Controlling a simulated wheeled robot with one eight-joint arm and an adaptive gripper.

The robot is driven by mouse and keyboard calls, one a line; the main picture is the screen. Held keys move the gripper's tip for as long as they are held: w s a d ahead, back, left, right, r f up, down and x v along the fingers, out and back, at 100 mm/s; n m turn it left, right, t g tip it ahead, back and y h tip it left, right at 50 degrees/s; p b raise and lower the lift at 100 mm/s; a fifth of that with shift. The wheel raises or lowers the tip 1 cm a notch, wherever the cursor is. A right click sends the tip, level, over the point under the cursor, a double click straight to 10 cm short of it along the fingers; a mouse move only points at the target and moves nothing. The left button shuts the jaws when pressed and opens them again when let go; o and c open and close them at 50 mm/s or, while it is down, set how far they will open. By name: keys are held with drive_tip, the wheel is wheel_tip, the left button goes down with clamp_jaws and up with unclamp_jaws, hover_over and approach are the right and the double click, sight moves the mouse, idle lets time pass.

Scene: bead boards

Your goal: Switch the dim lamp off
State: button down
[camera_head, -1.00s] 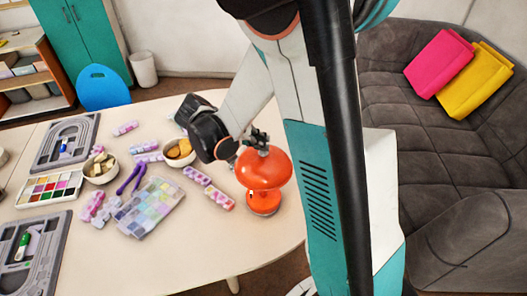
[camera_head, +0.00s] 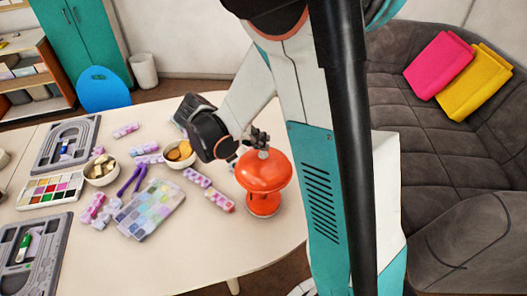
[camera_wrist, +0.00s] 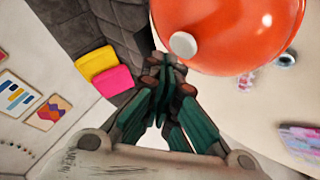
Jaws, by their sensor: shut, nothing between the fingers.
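An orange lamp (camera_head: 264,172) with a rounded shade stands upright near the right side of the table. Its shade (camera_wrist: 232,32) fills the upper right of the wrist view. A pale round knob (camera_wrist: 183,45) sits on the shade. My gripper (camera_head: 259,138) is at the top of the lamp, its fingers shut and empty. In the wrist view the fingertips (camera_wrist: 168,64) are close to the knob, just to its lower left. I cannot tell whether they touch it. Whether the lamp is lit is not clear.
The pale table (camera_head: 180,262) holds bead strips (camera_head: 208,190), a bead tray (camera_head: 152,208), two bowls (camera_head: 180,153) and grey boards (camera_head: 66,143) left of the lamp. A grey sofa (camera_head: 420,130) stands to the right. The tabletop in front of the lamp is clear.

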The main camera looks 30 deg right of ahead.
sight(261, 152)
drive_tip(key=shift+r, duration=0.25)
drive_tip(key=shift+r+p, duration=1.95)
drive_tip(key=shift+r, duration=1)
